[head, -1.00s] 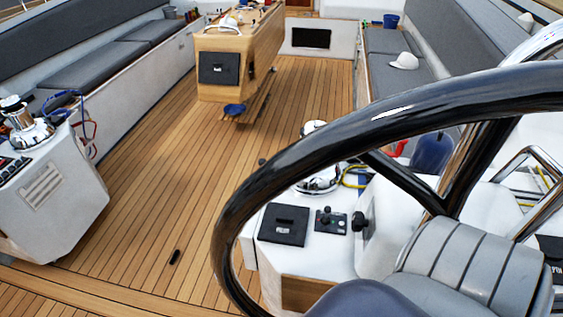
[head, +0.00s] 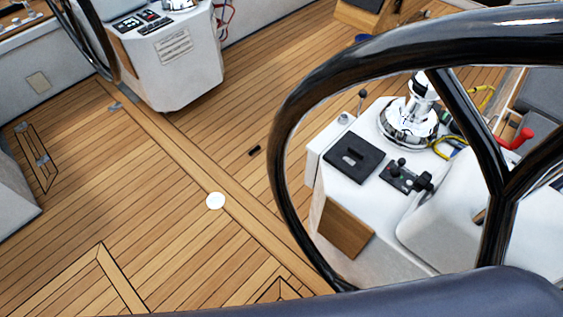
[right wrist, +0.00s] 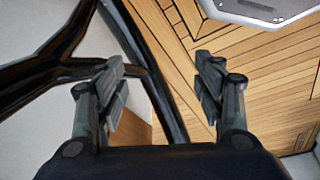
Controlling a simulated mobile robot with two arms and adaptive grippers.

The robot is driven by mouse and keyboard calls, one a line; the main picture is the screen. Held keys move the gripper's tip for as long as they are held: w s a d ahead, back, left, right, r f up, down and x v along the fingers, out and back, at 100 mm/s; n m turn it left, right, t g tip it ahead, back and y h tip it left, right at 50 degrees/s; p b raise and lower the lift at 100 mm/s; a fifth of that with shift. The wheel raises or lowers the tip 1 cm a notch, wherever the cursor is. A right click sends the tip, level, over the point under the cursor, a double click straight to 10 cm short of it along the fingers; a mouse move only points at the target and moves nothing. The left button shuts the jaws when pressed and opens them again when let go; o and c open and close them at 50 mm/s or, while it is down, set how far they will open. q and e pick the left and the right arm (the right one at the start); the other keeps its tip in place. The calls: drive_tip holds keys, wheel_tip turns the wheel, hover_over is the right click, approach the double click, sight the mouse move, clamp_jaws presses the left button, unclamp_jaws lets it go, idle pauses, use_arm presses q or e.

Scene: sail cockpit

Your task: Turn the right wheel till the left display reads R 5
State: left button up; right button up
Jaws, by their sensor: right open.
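The right wheel, with a thick glossy black rim (head: 300,110) and dark spokes, fills the right of the head view. In the right wrist view its rim (right wrist: 148,75) passes beyond the space between the fingertips, with a spoke joining from the left. My right gripper (right wrist: 160,82) is open; I cannot tell whether it touches the rim. My left gripper is not in view. On the left console (head: 170,65) are small dark panels (head: 128,24), too small to read. No reading of R 5 is legible.
The right console (head: 330,240) stands behind the wheel with a black square panel (head: 352,158), a lever control (head: 400,178) and a chrome winch (head: 410,120). Part of the left wheel (head: 92,45) shows at top left.

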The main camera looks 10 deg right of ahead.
drive_tip(key=w+a+r+t+b, duration=0.1)
drive_tip(key=w+r+t+b, duration=0.25)
drive_tip(key=w, duration=0.85)
drive_tip(key=n+t+y+b, duration=0.4)
drive_tip(key=t+y+b, duration=0.1)
drive_tip(key=t+y, duration=0.4)
approach(283, 176)
drive_tip(key=x, duration=0.3)
drive_tip(key=shift+m, duration=0.3)
drive_tip(key=p+x, duration=0.1)
drive_tip(key=x, duration=0.9)
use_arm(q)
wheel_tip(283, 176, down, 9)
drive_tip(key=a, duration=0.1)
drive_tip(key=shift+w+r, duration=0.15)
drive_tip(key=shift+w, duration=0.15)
use_arm(e)
drive_tip(key=shift+s, duration=0.1)
